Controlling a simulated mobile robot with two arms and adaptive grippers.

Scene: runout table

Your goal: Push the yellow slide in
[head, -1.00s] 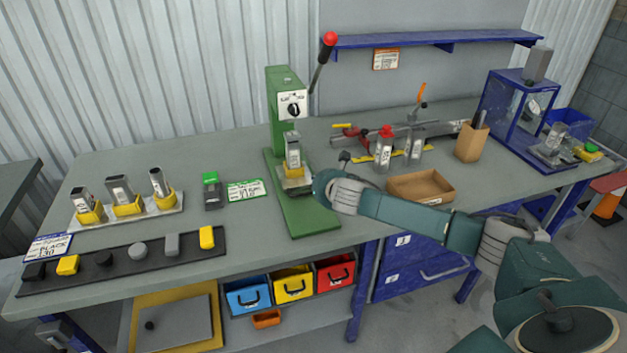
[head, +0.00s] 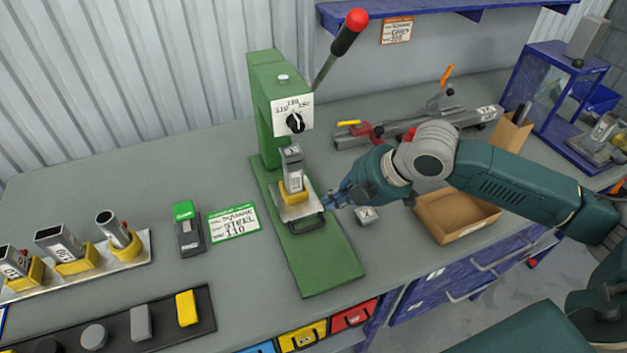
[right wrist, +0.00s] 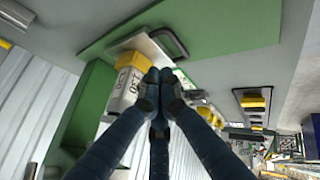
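The green press (head: 268,110) stands mid-table with a red-knobbed lever and a dial. On its green base a metal slide plate (head: 302,211) with a black handle (head: 307,226) carries a yellow holder (head: 294,191). A grey rectangular tube (head: 291,165) stands upright in the holder. My right gripper (head: 338,196) is just right of the plate and handle. In the right wrist view its fingertips (right wrist: 162,80) are together and look empty, close to the yellow holder (right wrist: 132,60) and tube; contact cannot be told. My left gripper is out of view.
A small grey piece (head: 367,215) and an open cardboard tray (head: 455,213) lie to the right. A rack of tubes in yellow holders (head: 75,262), a green-topped block (head: 188,228) and a label card (head: 234,224) are on the left. The press base's front is bare.

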